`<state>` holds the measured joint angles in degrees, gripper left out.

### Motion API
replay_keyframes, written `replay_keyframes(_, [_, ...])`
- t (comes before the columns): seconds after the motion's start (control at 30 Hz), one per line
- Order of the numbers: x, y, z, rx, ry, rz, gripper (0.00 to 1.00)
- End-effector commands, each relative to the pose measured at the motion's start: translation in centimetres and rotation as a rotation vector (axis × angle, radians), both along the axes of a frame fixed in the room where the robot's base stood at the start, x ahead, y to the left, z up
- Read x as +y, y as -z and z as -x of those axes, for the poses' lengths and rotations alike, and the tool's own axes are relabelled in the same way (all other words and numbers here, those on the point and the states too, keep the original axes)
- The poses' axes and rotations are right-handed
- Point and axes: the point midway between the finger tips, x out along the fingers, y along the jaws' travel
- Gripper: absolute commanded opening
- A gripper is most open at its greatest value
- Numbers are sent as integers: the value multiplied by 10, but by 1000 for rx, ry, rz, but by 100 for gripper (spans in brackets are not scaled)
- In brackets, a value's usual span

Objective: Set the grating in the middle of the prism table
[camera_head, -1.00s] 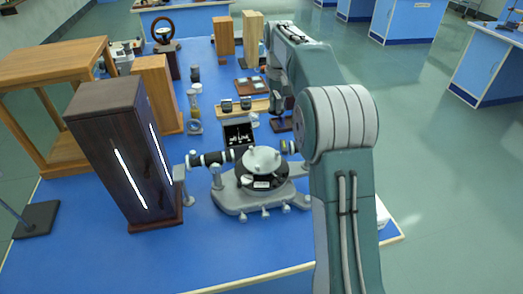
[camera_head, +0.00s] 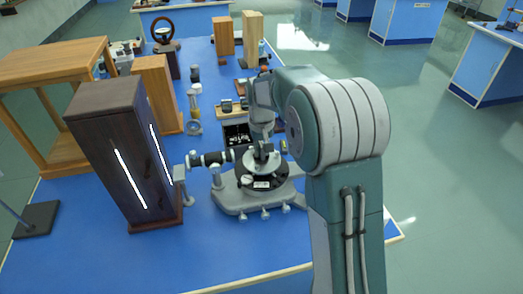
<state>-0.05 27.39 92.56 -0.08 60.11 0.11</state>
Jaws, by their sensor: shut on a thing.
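The spectrometer (camera_head: 236,198) stands on the blue bench, with a black round body in its middle. Its pale round prism table (camera_head: 273,165) sits on top and is partly covered by my gripper. My gripper (camera_head: 262,149) points down right over the prism table. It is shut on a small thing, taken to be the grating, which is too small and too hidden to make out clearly. I cannot tell whether the held thing touches the table top.
A tall dark lamp housing (camera_head: 118,160) with bright slits stands left of the spectrometer. The collimator tube (camera_head: 210,158) reaches toward it. Behind are a wooden rack (camera_head: 236,108) and a dark open box (camera_head: 236,134). The bench front (camera_head: 230,258) is clear.

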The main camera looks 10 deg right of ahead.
Motion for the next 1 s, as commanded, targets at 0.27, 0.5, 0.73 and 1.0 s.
replay_keyframes(0.27, [0,3,0,-2,0,0,0])
replay_keyframes(0.5, [0,5,0,-2,0,0,53])
replay_keyframes(0.73, [0,5,0,-2,0,0,53])
replay_keyframes(1.0, [0,-21,-1,-6,0,0,53])
